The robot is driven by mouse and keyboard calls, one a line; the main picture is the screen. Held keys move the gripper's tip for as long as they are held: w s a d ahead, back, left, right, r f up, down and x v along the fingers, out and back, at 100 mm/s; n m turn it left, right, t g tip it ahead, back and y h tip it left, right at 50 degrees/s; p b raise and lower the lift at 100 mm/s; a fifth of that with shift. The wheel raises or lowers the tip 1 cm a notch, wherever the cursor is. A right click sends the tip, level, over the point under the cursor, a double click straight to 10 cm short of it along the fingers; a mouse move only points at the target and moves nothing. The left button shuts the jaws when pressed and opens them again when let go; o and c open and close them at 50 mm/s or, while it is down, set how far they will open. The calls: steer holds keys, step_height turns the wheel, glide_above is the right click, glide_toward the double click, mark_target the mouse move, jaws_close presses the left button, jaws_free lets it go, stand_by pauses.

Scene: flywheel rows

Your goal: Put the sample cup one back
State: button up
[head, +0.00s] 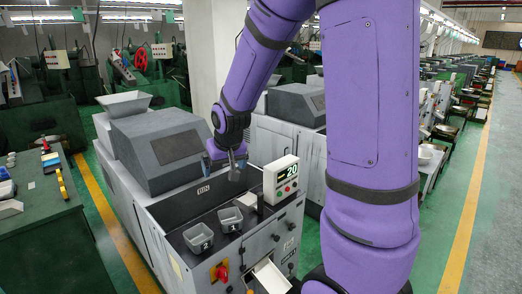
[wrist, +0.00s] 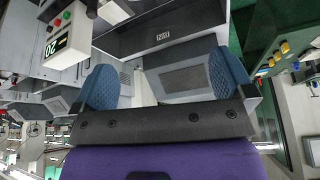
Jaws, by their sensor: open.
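Two grey sample cups stand side by side on the dark top shelf of the grey machine (head: 178,208): a left cup (head: 198,237) and a right cup (head: 230,219). Each has a small mark on its front, too small to read surely, so I cannot tell which is cup one. My gripper (head: 237,172) is above and behind the cups, apart from both. In the wrist view my gripper (wrist: 165,84) has its two blue fingers wide apart with nothing between them. Neither cup shows clearly in the wrist view.
A white display box (head: 281,179) reading 20 stands right of the cups; it shows in the wrist view too (wrist: 68,35). A red knob (head: 221,272) and a white chute (head: 271,276) are on the machine's front. A green bench (head: 45,225) with small items stands left.

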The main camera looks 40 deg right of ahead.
steer(key=s+a+r+n, duration=0.1)
steer(key=s+a+r, duration=0.1)
steer(key=s+r, duration=0.3)
steer(key=s+a+r+n, duration=0.1)
steer(key=s+a+r, duration=0.2)
steer(key=s, duration=0.8)
steer(key=s+a+r+n+y, duration=0.1)
steer(key=s+a+r, duration=0.2)
steer(key=s+r, duration=0.4)
steer(key=shift+s+r+t, duration=0.3)
steer(key=shift+s, duration=0.35)
steer(key=shift+c, duration=0.5)
